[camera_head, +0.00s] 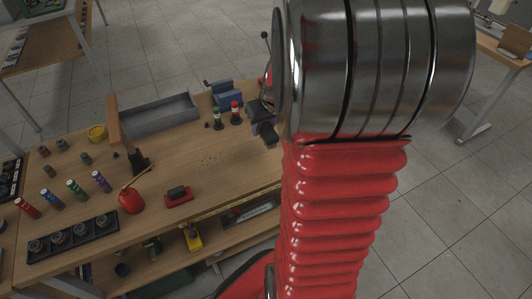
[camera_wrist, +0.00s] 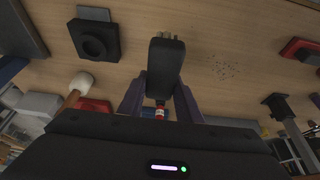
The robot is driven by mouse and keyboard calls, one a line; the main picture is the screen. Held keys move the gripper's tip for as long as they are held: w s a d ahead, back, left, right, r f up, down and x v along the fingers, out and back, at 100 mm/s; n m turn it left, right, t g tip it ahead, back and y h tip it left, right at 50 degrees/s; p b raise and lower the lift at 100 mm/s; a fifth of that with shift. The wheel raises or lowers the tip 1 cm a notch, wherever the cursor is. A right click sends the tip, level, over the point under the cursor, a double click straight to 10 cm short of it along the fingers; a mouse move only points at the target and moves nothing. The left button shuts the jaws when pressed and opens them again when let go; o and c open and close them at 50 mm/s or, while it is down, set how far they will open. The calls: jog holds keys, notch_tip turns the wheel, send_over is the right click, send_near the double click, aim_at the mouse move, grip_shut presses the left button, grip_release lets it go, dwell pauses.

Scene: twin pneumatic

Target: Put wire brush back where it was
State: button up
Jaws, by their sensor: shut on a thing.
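In the wrist view my gripper (camera_wrist: 160,102) has its two dark purple-grey fingers on either side of a dark oblong block, which I take to be the wire brush (camera_wrist: 165,65). Short pale bristle-like tips show at its far end. The brush appears above the wooden bench (camera_wrist: 215,35); the exact gap cannot be told. In the head view my gripper (camera_head: 264,130) shows as small dark parts over the bench's right side, partly hidden by my arm. The brush cannot be made out clearly there.
Dark specks (camera_wrist: 225,70) mark a clear bench patch.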

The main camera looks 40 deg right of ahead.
aim_at(269, 133)
jog(key=shift+f, duration=2.7)
jog(key=shift+f, duration=1.85)
jog(key=o, duration=1)
jog(key=shift+f, duration=0.1)
jog(key=shift+v, duration=6.1)
jog(key=shift+a, duration=0.1)
